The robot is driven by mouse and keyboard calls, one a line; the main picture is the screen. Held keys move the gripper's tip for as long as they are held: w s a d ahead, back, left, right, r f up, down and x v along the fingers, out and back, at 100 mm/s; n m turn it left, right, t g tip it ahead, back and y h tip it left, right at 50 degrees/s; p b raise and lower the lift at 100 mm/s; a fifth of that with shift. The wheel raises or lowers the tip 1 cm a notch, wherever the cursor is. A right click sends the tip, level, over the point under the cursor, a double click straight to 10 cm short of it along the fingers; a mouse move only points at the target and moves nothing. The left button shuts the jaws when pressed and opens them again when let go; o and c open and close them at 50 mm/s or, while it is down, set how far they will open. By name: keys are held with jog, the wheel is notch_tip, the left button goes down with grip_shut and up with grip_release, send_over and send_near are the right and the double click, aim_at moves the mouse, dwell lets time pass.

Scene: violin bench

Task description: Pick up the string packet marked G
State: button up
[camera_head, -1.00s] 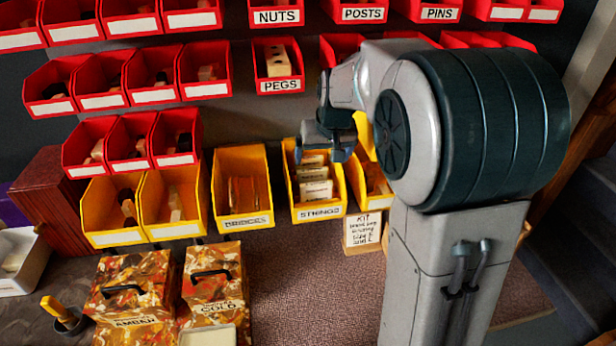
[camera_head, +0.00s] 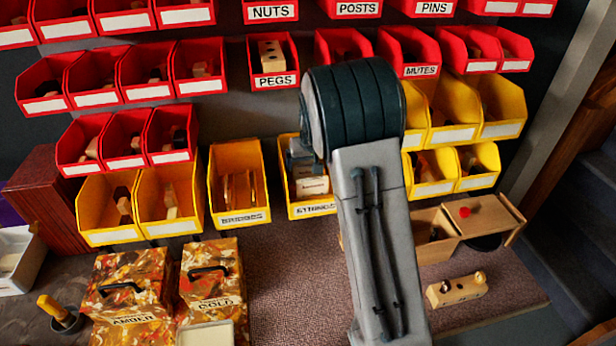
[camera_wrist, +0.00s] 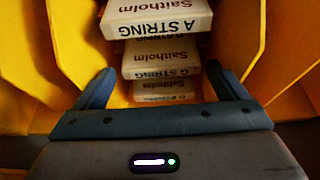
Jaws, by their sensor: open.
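The G string packet (camera_wrist: 162,73) is a white box in the wrist view, printed "Saltholm" and "G STRING". It lies in a row of similar packets, between the A string packet (camera_wrist: 155,26) and another packet (camera_wrist: 165,92) whose label is too small to read. They are in the yellow strings bin (camera_head: 316,208). My gripper (camera_wrist: 166,82) is open, its fingers to the left and right of the row, near the G packet. No packet is visibly clamped. In the head view my arm hides part of the bin and most of the gripper.
Yellow bin walls (camera_wrist: 65,45) stand close on both sides of my fingers. The yellow bridges bin (camera_head: 240,217) is just left of the strings bin. Red bins, including the pegs bin (camera_head: 275,83), hang above. A wooden box (camera_head: 482,213) stands on the bench at right.

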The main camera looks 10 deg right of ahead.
aim_at(308, 166)
jog(key=shift+p+x, duration=0.7)
jog(key=shift+x, duration=1.8)
jog(key=shift+w, duration=0.15)
jog(key=shift+c, duration=0.3)
jog(key=c, duration=0.7)
